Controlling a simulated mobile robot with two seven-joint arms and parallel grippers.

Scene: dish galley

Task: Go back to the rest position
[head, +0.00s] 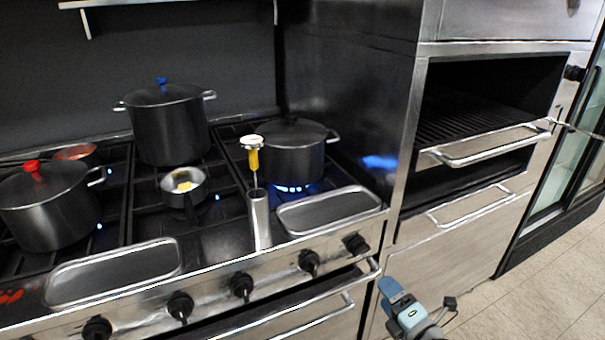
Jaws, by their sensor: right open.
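My right gripper (408,312) shows at the bottom edge of the head view, right of centre. It is in front of the steel cabinet to the right of the stove (215,240), low and clear of the cooktop. It is open, and I see nothing held in it. Most of my right arm is out of the picture. My left gripper is not in view.
Pots with a red knob (45,212), a blue knob (170,125) and a dark lid (292,155) stand on the burners. A small pan (182,198), two trays (120,272) and a steel cylinder (260,220) are there. An oven (490,110) is right. Floor (540,280) is clear.

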